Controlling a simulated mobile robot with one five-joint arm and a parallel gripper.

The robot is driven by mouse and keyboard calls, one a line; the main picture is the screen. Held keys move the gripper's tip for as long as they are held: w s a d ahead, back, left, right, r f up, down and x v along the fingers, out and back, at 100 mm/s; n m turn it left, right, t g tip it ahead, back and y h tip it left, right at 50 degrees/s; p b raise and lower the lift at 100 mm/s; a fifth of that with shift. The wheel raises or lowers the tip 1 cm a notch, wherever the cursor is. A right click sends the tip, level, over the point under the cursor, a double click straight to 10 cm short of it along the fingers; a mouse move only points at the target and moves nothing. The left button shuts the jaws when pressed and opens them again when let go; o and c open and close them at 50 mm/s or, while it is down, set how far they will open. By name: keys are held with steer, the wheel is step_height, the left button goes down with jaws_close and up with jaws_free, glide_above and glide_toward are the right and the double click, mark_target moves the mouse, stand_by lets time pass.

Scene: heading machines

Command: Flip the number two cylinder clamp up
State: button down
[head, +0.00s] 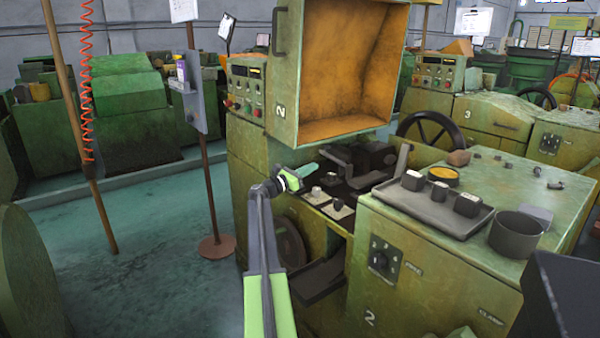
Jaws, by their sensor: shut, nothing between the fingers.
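The machine marked 2 (400,290) stands at centre right, with its orange-lined hood (350,65) raised. Its open work area holds dark tooling (372,158), a light grey upright lever (402,160) and two small pale fittings, one on the left (317,192) and one on the right (338,206). I cannot tell which part is the number two cylinder clamp. My gripper (311,167) is shut and empty at the left edge of this work area. It appears above and left of the pale fittings; contact is not clear.
A grey tray with several blocks (420,206) and a dark cup (515,233) sit on the machine's top. A selector dial (385,256) is on its front. A stand with a round base (217,247) is left of the machine. The floor (150,270) at left is mostly clear.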

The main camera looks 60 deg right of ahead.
steer(key=r+p, duration=0.1)
steer(key=d+r+p, duration=0.1)
steer(key=s+d+r+p, duration=0.1)
steer(key=shift+r, duration=0.15)
steer(key=r+p, duration=0.1)
steer(key=s+d+r+p, duration=0.1)
steer(key=r+p, duration=0.1)
steer(key=d+r+p, duration=0.1)
steer(key=shift+s+d+r, duration=0.15)
steer(key=shift+d, duration=0.05)
stand_by(0.4)
